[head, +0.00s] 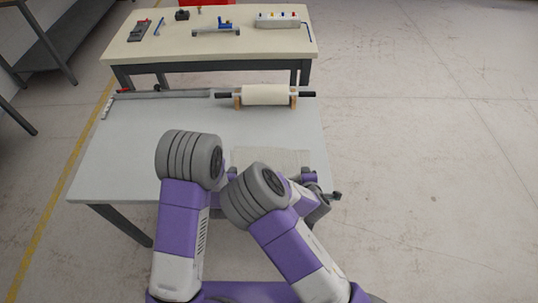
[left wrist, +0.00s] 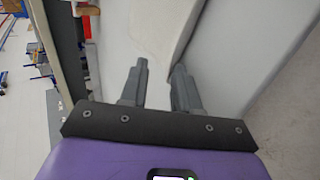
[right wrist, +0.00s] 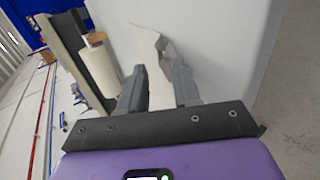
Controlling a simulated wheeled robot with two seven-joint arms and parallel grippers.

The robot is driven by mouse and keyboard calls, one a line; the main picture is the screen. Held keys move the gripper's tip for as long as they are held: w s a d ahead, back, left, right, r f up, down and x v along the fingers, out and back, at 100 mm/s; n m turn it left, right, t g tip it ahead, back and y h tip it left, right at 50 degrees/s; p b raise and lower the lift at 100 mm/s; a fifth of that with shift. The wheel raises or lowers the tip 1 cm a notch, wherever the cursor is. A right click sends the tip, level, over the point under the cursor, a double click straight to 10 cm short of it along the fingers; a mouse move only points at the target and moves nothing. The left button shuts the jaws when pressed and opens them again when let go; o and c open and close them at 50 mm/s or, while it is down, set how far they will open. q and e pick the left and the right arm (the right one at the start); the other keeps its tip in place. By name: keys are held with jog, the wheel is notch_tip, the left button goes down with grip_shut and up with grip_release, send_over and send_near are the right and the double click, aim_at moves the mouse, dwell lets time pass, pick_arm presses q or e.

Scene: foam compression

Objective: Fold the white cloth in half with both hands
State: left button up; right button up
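The white cloth (head: 270,158) lies flat on the near part of the grey table, partly hidden behind my arms in the head view. In the left wrist view the cloth (left wrist: 155,28) reaches down to my left gripper (left wrist: 160,70). Its fingers are apart, with the cloth's corner by the right fingertip. In the right wrist view the cloth (right wrist: 150,38) has a creased, raised edge by the fingertips of my right gripper (right wrist: 159,70). Those fingers also stand apart. I cannot tell whether either fingertip touches the cloth. The fingertips are hidden in the head view.
On the grey table (head: 130,140), a cream roller (head: 266,95) rests on wooden supports at the back, beside a long grey bar (head: 165,94). A second table (head: 160,48) behind holds tools and a white box (head: 278,20). The grey table's left side is clear.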

pick_arm(q)
jog(key=shift+o, duration=1.1)
pick_arm(e)
jog(key=shift+o, duration=1.1)
pick_arm(q)
jog(key=shift+r, duration=0.1)
pick_arm(e)
jog(key=shift+r, duration=0.1)
pick_arm(q)
jog(key=s+r, duration=0.4)
jog(key=r, duration=0.4)
jog(key=shift+r, duration=0.4)
pick_arm(e)
jog(key=s+r, duration=0.4)
jog(key=r, duration=0.4)
jog(key=shift+r, duration=0.4)
